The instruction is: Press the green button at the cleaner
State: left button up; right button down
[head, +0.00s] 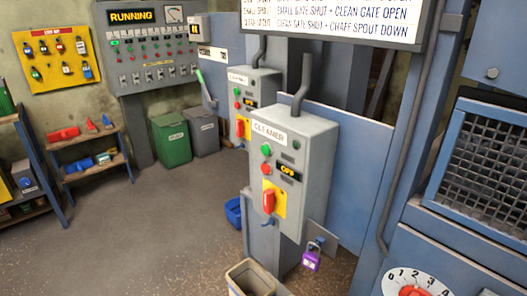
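The cleaner's control box (306,160) is a grey box on a post near the middle of the head view, labelled CLEANER. Its green button (266,149) is on the upper left of its front face, with a red button (265,169) just below. A small display (287,172) reads OFF in yellow on black. A red switch handle (269,201) sits on a yellow plate (279,206) lower down. Neither of my grippers shows in the head view.
A purple padlock (312,258) hangs below the box's right side. An open bin (250,279) stands on the floor in front. A similar grey box (254,92) stands behind. Blue machinery with a mesh panel (490,170) fills the right. Floor on the left is clear.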

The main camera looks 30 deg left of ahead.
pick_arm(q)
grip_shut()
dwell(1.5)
